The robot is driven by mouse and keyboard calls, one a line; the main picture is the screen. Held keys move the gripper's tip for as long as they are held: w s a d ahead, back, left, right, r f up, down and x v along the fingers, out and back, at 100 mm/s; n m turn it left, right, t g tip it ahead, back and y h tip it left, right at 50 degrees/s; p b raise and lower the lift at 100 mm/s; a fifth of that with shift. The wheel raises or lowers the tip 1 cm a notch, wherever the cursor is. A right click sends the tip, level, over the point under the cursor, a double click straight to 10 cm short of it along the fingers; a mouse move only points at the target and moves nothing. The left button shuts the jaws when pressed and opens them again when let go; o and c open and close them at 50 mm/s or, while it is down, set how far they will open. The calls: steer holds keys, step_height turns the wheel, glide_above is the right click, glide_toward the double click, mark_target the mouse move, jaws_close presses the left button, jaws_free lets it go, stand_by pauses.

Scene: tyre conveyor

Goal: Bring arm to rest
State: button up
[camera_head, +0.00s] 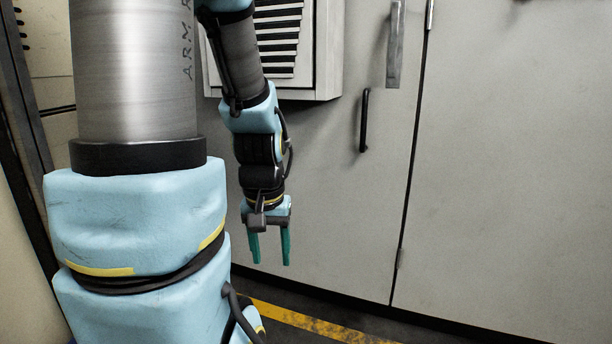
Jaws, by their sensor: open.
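My gripper (270,250) hangs pointing down near the middle of the view, with two teal fingers spread apart and nothing between them. The light blue and black forearm above it comes down from the top of the view. A large part of my own arm fills the left of the view and hides what lies behind it. No tyre or conveyor shows in this view.
Grey cabinet doors (510,150) fill the back and right, with a black handle (364,120) and a metal handle (395,45). A louvred vent box (325,50) sticks out behind my forearm. A yellow stripe (310,322) runs along the dark floor.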

step_height(320, 180, up, 29)
steer(key=p, duration=2.7)
steer(key=shift+f, duration=0.15)
